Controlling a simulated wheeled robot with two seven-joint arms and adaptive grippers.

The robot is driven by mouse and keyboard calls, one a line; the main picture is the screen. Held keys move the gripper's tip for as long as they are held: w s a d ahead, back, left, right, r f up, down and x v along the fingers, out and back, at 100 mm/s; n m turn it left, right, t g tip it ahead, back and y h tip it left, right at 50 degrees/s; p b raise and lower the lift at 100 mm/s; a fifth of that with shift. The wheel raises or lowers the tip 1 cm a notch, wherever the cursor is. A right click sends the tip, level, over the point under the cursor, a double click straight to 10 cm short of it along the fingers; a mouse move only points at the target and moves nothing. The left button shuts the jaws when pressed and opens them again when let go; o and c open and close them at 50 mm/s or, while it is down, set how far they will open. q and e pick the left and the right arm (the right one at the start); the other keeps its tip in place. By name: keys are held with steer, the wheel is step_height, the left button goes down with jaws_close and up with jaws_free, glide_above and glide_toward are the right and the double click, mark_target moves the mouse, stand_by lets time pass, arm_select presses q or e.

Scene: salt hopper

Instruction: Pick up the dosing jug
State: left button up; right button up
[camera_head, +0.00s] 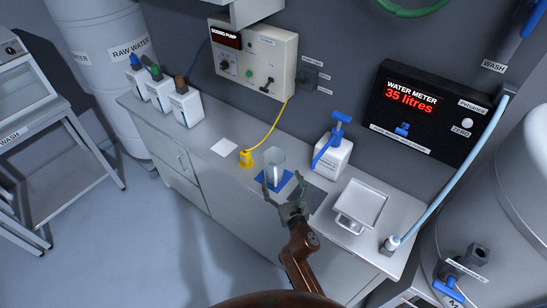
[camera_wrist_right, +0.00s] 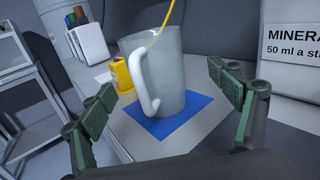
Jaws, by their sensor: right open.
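The dosing jug (camera_head: 274,163) is a clear, greyish vessel standing upright on a blue mat (camera_head: 262,189) near the bench's front edge. In the right wrist view the jug (camera_wrist_right: 178,85) shows large, its white handle (camera_wrist_right: 145,85) facing the camera. The blue mat (camera_wrist_right: 165,125) lies under it. My right gripper (camera_head: 283,186) is open at the jug's near side. In the wrist view its green-padded fingers (camera_wrist_right: 165,98) stand apart to the left and right of the jug, which is farther off; I see no contact. My left gripper is not in view.
A yellow block (camera_head: 246,158) with a yellow cable stands just left of the jug. A white mineral bottle (camera_head: 332,155) with a blue pump stands to the right, and a metal tray (camera_head: 349,222) is farther right. Several white bottles (camera_head: 186,106) stand at the left.

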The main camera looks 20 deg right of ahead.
mark_target(277, 169)
steer(key=w, duration=0.4)
steer(key=shift+w+a+r, duration=0.25)
steer(key=shift+w+r, duration=0.1)
steer(key=shift+w+a, duration=0.1)
steer(key=shift+w, duration=1.25)
steer(key=c, duration=1.1)
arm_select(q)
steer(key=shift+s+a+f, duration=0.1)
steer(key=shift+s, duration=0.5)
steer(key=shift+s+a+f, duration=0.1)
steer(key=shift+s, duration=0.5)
arm_select(e)
steer(key=shift+c, duration=0.9)
